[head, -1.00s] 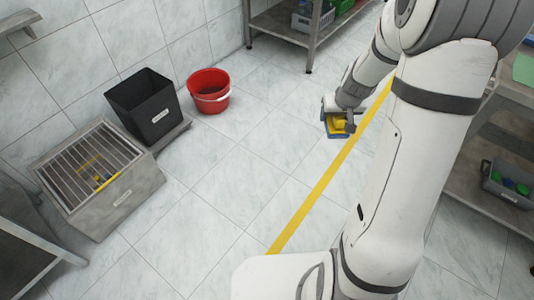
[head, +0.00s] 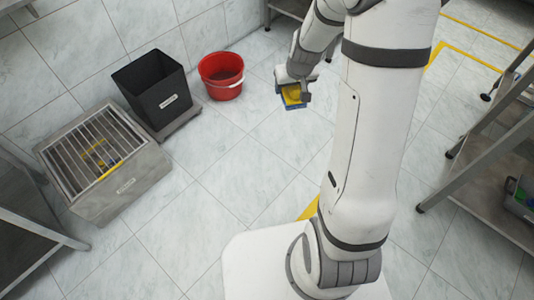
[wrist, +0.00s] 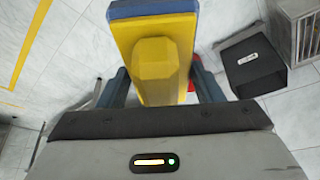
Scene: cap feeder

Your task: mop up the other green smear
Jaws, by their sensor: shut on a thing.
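My gripper (head: 304,94) is shut on the yellow handle of a scrubber, a yellow block with a blue pad (head: 291,99). It holds the scrubber in front of the arm, over the tiled floor, to the right of the red bucket in the head view. In the wrist view the scrubber's yellow handle (wrist: 157,75) sits between the two dark fingers (wrist: 163,90), and its blue edge shows at the top. I see no green smear in either view; my arm hides part of the floor.
A red bucket (head: 220,76) and a black bin (head: 152,92) stand by the wall. A metal box with a barred top (head: 130,178) is at left, with a yellow object inside. Steel shelving (head: 490,180) is at right. The floor between is clear.

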